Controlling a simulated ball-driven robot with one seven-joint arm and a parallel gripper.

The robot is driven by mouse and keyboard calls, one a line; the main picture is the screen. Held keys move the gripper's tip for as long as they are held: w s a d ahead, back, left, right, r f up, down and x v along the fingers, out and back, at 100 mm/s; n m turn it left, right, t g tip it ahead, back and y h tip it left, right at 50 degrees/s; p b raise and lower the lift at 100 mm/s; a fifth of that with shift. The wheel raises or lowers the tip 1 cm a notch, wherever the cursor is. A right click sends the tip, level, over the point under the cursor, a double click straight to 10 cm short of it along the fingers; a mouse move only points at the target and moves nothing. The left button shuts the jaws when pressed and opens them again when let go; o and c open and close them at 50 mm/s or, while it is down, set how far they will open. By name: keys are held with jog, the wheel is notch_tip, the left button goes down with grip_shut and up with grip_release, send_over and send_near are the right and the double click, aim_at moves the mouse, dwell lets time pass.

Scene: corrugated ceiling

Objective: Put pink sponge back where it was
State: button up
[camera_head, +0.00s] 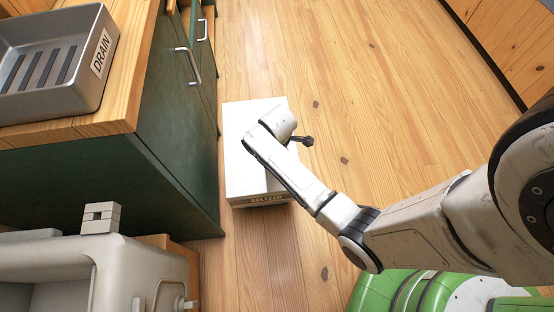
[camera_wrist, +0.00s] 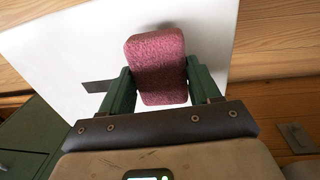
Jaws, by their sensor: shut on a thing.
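The pink sponge (camera_wrist: 158,68) is between the two green fingers of my gripper (camera_wrist: 160,85) in the wrist view. My gripper is shut on it, one finger against each long side. Behind the sponge is the white top of a box (camera_wrist: 80,50), with a soft shadow near the sponge. I cannot tell whether the sponge touches the box. In the head view my arm reaches over the white box (camera_head: 255,115) on the floor, and the arm hides the gripper and the sponge.
A green cabinet (camera_head: 175,110) with a wooden top stands left of the box. A grey tray labelled DRAIN (camera_head: 60,60) sits on that top. A grey-white basin (camera_head: 125,265) with a small block (camera_head: 100,217) on its edge is at lower left. The wooden floor (camera_head: 370,80) is clear.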

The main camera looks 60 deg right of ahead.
jog(key=shift+w+d+f+b, duration=0.1)
jog(key=shift+f+b, duration=0.4)
jog(key=shift+f, duration=1.1)
jog(key=shift+f, duration=0.15)
jog(key=o, duration=1)
jog(key=r+p, duration=0.1)
jog(key=r, duration=0.3)
jog(key=r+p, duration=0.1)
jog(key=r, duration=0.3)
jog(key=a+r+p, duration=0.1)
jog(key=r+p, duration=0.1)
jog(key=r, duration=0.1)
jog(key=shift+s+r, duration=0.3)
jog(key=shift+r, duration=0.1)
jog(key=s+a+r+m, duration=0.2)
jog(key=s+a, duration=0.1)
jog(key=s, duration=0.1)
jog(key=s+a+r+m, duration=0.3)
jog(key=s+a, duration=0.1)
jog(key=s+a+r+m, duration=0.3)
jog(key=s, duration=0.2)
jog(key=shift+a+y, duration=0.15)
jog(key=shift+y, duration=0.15)
